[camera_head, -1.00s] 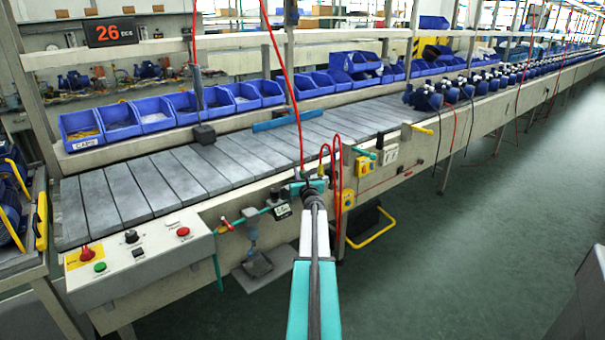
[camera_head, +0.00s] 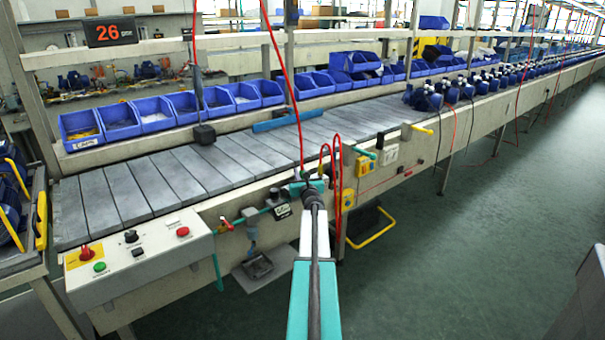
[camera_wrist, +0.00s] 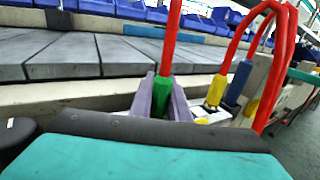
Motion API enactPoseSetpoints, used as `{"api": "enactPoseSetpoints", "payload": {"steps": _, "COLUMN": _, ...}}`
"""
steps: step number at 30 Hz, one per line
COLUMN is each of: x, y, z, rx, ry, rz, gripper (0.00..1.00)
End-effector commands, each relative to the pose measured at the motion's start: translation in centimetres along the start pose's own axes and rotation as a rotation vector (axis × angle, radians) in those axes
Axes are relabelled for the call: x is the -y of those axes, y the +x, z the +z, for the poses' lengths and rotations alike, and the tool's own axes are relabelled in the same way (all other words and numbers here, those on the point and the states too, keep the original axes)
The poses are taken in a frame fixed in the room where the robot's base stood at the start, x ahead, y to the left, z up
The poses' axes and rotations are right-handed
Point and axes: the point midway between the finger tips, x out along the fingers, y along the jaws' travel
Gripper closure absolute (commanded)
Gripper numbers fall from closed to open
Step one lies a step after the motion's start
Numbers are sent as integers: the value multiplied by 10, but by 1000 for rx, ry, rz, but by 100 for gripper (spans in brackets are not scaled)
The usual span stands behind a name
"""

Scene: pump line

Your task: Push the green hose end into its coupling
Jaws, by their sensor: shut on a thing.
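The green hose end (camera_wrist: 161,97) sits between the two grey-purple fingers of my gripper (camera_wrist: 163,98) in the wrist view. My gripper is shut on it. A red hose (camera_wrist: 171,40) rises from the green end, close to upright. The lower tip of the green end is hidden behind my wrist housing, and its coupling cannot be made out, so I cannot tell whether they touch. In the head view my gripper (camera_head: 309,188) is at the conveyor's front edge, mostly hidden by my own arm.
Just right of my gripper, a yellow hose end (camera_wrist: 217,90) and a blue hose end (camera_wrist: 239,82) stand at a pale block (camera_wrist: 208,113), with looping red hoses above. The grey slatted conveyor (camera_head: 180,172) lies behind. A control panel (camera_head: 140,252) is at left.

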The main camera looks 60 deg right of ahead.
Motion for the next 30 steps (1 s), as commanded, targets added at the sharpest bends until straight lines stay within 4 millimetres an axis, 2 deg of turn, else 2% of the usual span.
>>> {"api": "enactPoseSetpoints", "payload": {"steps": 25, "x": 0, "y": 0, "z": -4, "rx": -1, "ry": 0, "rz": 0, "gripper": 100}}
{"api": "enactPoseSetpoints", "payload": {"steps": 26, "x": 0, "y": 0, "z": -4, "rx": -1, "ry": 0, "rz": -1, "gripper": 80}}
{"api": "enactPoseSetpoints", "payload": {"steps": 29, "x": 0, "y": 0, "z": -4, "rx": -1, "ry": 0, "rz": 0, "gripper": 63}}
{"api": "enactPoseSetpoints", "payload": {"steps": 30, "x": 0, "y": 0, "z": -4, "rx": -1, "ry": 0, "rz": 0, "gripper": 63}}
